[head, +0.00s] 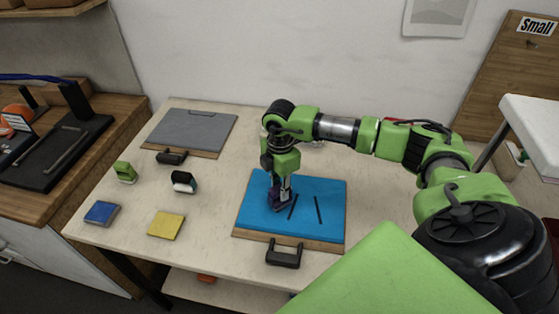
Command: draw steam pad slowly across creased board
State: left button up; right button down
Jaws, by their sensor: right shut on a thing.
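A blue board (265,222) lies on a wooden base on the pale table. Two dark slanting lines, which look like creases (318,210), run across its middle and right part. My right gripper (284,193) points down over the left-centre of the blue board. It is shut on a small dark pad (277,205), which appears to rest on the board just left of the nearer line. The gripper partly hides the pad, so its underside and exact contact do not show. My left gripper is out of view.
A black handle (284,256) is at the board's front edge. A grey board (200,128) lies back left. A green tool (125,172), a dark tool (183,181), a blue pad (102,212) and a yellow pad (166,224) stand left, with bare table between them.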

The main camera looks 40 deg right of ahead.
jog(key=shift+s+d, duration=1.35)
jog(key=shift+s, duration=0.15)
dwell(0.4)
jog(key=shift+s+d, duration=0.7)
jog(key=shift+s, duration=0.05)
jog(key=shift+s+d, duration=0.7)
jog(key=shift+s, duration=0.1)
dwell(0.5)
jog(key=shift+s+d, duration=1.45)
jog(key=shift+s, duration=0.2)
jog(key=shift+r, duration=0.15)
